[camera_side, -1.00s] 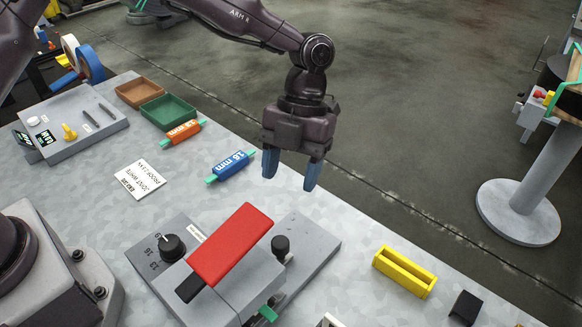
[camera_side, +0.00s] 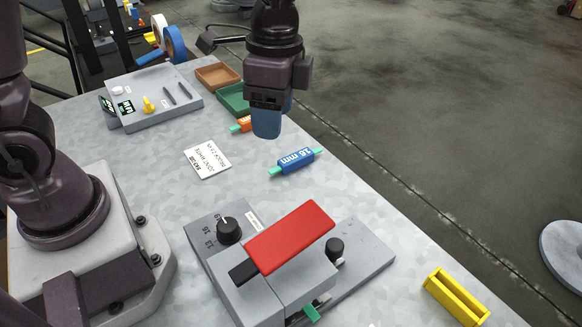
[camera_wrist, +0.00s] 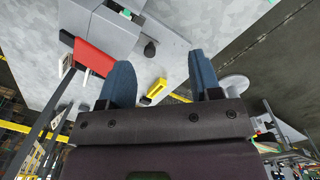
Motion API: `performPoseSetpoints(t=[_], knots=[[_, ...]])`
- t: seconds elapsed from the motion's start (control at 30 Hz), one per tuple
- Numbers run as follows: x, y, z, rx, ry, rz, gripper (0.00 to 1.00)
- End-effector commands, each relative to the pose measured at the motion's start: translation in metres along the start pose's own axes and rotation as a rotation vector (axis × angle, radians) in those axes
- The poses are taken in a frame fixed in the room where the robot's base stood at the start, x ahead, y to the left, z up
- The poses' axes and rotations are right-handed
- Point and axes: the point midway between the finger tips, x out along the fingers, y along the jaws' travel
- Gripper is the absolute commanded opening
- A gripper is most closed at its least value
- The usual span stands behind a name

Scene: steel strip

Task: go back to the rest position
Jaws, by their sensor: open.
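My gripper (camera_side: 268,122) hangs over the far part of the steel bench in the side view, its blue fingers pointing down. It is seen edge-on there, so one finger hides most of the other. In the wrist view my gripper (camera_wrist: 160,80) shows two blue fingers wide apart with nothing between them. In the side view the gripper is above and behind the blue 18 mm piece (camera_side: 296,161), apart from it. It partly covers the orange piece (camera_side: 241,125) and the green tray (camera_side: 232,98).
A grey device with a red lever (camera_side: 290,236) and black knob stands at the front middle. A yellow slotted block (camera_side: 456,297) lies to its right. A white card (camera_side: 207,159), a brown tray (camera_side: 216,75) and a grey panel (camera_side: 150,98) are further back. Bare bench lies between.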

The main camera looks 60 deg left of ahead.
Motion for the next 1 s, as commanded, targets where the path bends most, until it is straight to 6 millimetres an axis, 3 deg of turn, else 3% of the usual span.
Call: performPoseSetpoints(t=[0.1, 0.3, 0.5, 0.7, 1.0], knots=[[-0.026, 0.002, 0.039, -0.296, 0.081, -0.081, 0.58], [-0.053, 0.013, 0.098, -0.674, 0.258, -0.149, 0.58], [-0.069, 0.026, 0.135, -0.788, 0.42, -0.188, 0.58], [-0.086, 0.03, 0.145, -0.803, 0.515, -0.22, 0.58], [-0.088, 0.03, 0.145, -0.801, 0.521, -0.225, 0.58]])
